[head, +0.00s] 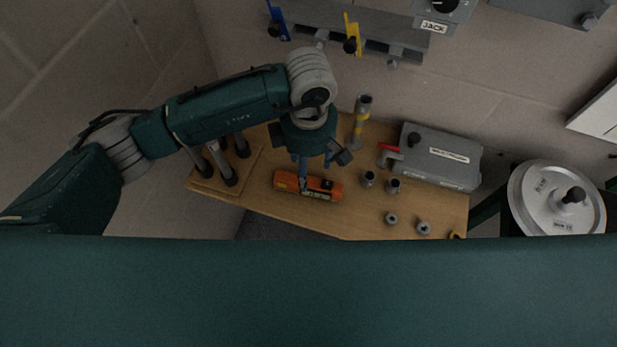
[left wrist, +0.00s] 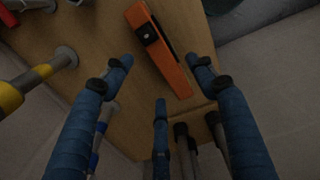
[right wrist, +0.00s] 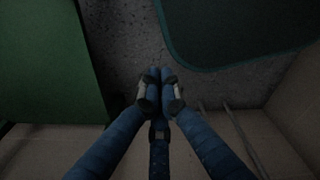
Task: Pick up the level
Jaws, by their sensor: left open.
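The level (head: 290,181) is an orange bar with a black part on top. It lies on the wooden table near its front edge in the head view. My left gripper (head: 303,170) points down over the level and hides part of it. In the left wrist view, the blue fingers of the left gripper (left wrist: 160,78) are spread apart, with the level (left wrist: 168,60) beyond and between them; nothing is held. My right gripper (right wrist: 159,88) has its fingers together and empty, over dark floor, and shows only in the right wrist view.
The wooden table (head: 345,218) also bears a yellow-banded post (head: 361,118), a grey box with a red handle (head: 437,158), several small metal fittings (head: 391,218) and dark-based posts (head: 229,175) at left. A round silver disc (head: 545,205) stands at right.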

